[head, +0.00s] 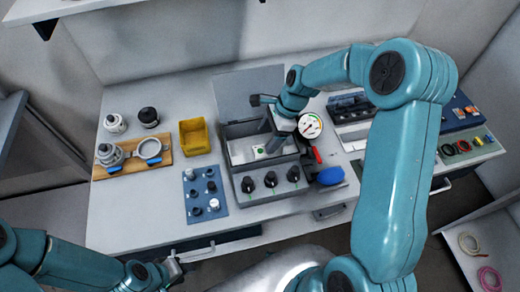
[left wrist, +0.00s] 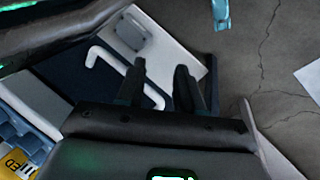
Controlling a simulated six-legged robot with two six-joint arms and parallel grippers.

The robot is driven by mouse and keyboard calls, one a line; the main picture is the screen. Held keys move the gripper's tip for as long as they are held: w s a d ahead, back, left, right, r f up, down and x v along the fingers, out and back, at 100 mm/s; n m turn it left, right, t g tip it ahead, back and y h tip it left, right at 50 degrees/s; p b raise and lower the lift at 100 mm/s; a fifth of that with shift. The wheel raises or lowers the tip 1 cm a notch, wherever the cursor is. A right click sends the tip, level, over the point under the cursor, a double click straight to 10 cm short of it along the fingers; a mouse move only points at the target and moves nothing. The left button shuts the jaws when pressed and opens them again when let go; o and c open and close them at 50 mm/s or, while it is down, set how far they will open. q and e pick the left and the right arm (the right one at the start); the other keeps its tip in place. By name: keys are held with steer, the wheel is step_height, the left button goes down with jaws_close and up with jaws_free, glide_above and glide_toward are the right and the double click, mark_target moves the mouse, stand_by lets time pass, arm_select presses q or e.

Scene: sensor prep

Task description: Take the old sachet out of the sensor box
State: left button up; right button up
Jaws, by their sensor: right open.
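The grey sensor box (head: 236,131) stands open in the middle of the bench, its lid (head: 245,88) raised at the back. A small pale piece with a green mark (head: 260,152), perhaps the old sachet, lies on the box floor. My right gripper (head: 272,147) reaches down into the box from above, beside this piece. Its jaws are open, and the fingertips are small and partly hidden. My left gripper (head: 174,268) is low, in front of the bench. In the left wrist view its two fingers (left wrist: 160,88) stand apart with nothing between them.
A yellow bin (head: 194,137) and a blue mat (head: 205,214) with small parts lie left of the box. A wooden board (head: 164,157) holds metal fittings. A round gauge (head: 310,126) and a blue-ended tool (head: 330,176) are close on the right.

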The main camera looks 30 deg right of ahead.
mark_target(260, 151)
steer(key=shift+a+f, duration=0.2)
steer(key=p+x, duration=0.1)
steer(key=x, duration=0.4)
steer(key=shift+d+f, duration=0.15)
steer(key=shift+d, duration=0.05)
steer(key=c, duration=1.1)
